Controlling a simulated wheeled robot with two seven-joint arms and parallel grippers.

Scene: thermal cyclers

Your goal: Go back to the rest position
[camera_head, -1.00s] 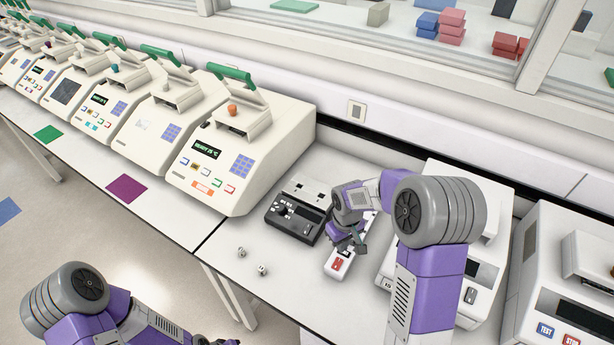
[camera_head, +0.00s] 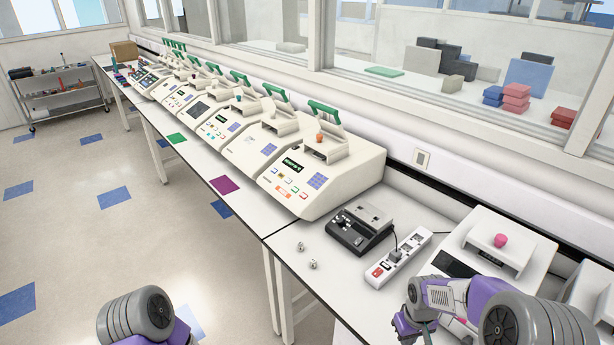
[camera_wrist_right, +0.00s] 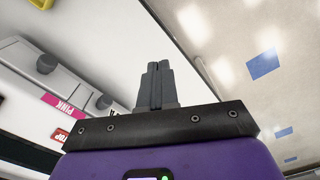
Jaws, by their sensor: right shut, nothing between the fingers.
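My right gripper (camera_wrist_right: 158,68) is shut in the right wrist view, its two grey fingers together with nothing between them. In the head view its arm comes in at the lower right, and the right gripper (camera_head: 428,334) hangs low near the bench's front edge, partly cut off by the frame. It is apart from the white power strip (camera_head: 398,258) with the red switch. My left arm (camera_head: 140,318) shows only as a grey joint and purple link at the bottom left. My left gripper is out of view.
A row of cyclers with green handles (camera_head: 324,110) runs along the bench. A black device (camera_head: 358,230) and two small pieces (camera_head: 312,264) lie near the power strip. A cycler with a pink knob (camera_head: 500,240) stands by my right arm. Open floor (camera_head: 130,240) lies left.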

